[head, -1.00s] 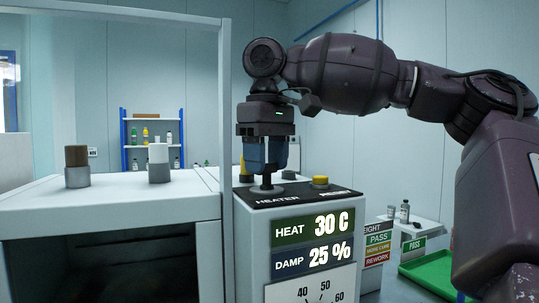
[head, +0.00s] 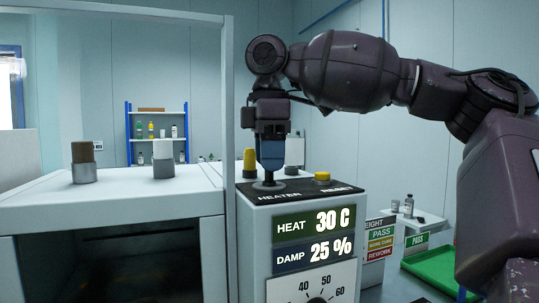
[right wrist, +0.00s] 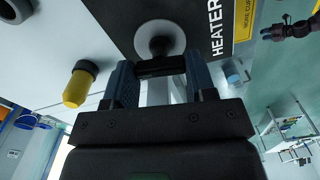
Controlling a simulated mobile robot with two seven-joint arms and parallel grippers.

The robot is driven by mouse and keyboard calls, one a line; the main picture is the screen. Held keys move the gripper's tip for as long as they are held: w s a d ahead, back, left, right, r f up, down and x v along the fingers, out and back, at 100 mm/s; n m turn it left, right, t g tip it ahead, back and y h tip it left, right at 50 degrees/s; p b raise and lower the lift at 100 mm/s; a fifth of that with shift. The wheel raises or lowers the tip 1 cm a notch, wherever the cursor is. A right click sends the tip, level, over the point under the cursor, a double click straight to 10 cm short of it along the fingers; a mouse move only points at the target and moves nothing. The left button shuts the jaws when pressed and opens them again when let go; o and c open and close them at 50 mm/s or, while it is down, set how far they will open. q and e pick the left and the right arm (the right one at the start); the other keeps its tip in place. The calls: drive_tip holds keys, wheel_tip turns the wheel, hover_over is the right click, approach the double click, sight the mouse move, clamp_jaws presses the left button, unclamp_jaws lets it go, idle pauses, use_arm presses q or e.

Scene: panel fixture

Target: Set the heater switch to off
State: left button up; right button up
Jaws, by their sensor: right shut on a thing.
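The heater switch (head: 269,186) stands on the black top plate of the panel box, behind the HEATER label. Its round grey base and dark handle also show in the right wrist view (right wrist: 160,42). My right gripper (head: 270,166) comes down on it from above, with its blue fingers on either side of the dark handle. It is shut on the handle, seen between the fingertips in the right wrist view (right wrist: 160,68). The fingers hide part of the switch in the head view, and I cannot read any on or off mark. My left gripper is not in view.
A yellow-topped knob (head: 250,162) stands close behind the switch. A yellow reset button (head: 322,178) is to its right. The box's displays read HEAT 30 C and DAMP 25 %. A pale upright post (head: 229,120) stands just left of the gripper.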

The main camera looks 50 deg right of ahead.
drive_tip(key=shift+n, duration=1.1)
drive_tip(key=o, duration=0.9)
drive_tip(key=shift+o, duration=0.2)
wheel_tip(320, 180, up, 11)
drive_tip(key=shift+f, duration=0.1)
